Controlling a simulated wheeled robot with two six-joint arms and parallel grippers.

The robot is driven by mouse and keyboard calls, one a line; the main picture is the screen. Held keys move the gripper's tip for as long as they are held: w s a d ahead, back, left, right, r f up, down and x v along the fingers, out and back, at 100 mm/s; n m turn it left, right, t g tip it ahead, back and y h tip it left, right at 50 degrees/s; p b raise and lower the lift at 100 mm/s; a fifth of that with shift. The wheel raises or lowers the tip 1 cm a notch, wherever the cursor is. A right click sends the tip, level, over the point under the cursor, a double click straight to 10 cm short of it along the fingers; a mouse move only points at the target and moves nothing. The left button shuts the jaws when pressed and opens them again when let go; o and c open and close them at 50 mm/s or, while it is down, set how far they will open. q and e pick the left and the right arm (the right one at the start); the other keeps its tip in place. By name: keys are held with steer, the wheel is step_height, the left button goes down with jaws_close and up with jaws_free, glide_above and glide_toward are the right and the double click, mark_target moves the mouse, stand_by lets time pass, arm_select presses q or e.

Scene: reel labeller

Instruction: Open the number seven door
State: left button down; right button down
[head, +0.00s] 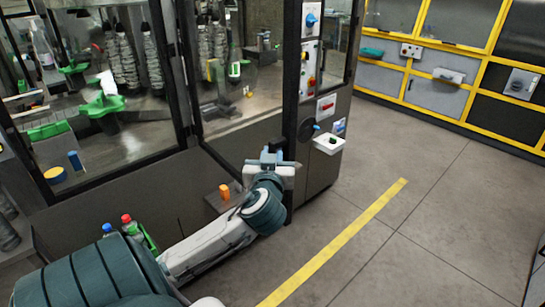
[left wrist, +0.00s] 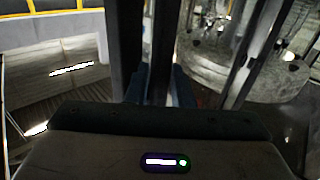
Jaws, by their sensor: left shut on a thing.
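The labelling machine has glazed doors in dark frames. The glass door (head: 235,110) nearest my left gripper stands in the middle of the head view; I can read no number on it. My left gripper (head: 275,156) is at the right side of this door, low on its frame. In the left wrist view, the fingers (left wrist: 160,88) are closed around a dark upright bar (left wrist: 160,45), which looks like a door handle or frame part. The gripper hides most of the grip point in the head view. My right gripper is out of view.
A control column with a blue knob (head: 310,19) and a small white shelf (head: 328,143) stand right of the gripper. An orange cylinder (head: 224,192) is beside my arm. Open floor with a yellow line (head: 340,241) lies right, before grey yellow-framed cabinets (head: 435,97).

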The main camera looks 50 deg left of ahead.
arm_select(q)
steer(key=shift+w+r, duration=0.15)
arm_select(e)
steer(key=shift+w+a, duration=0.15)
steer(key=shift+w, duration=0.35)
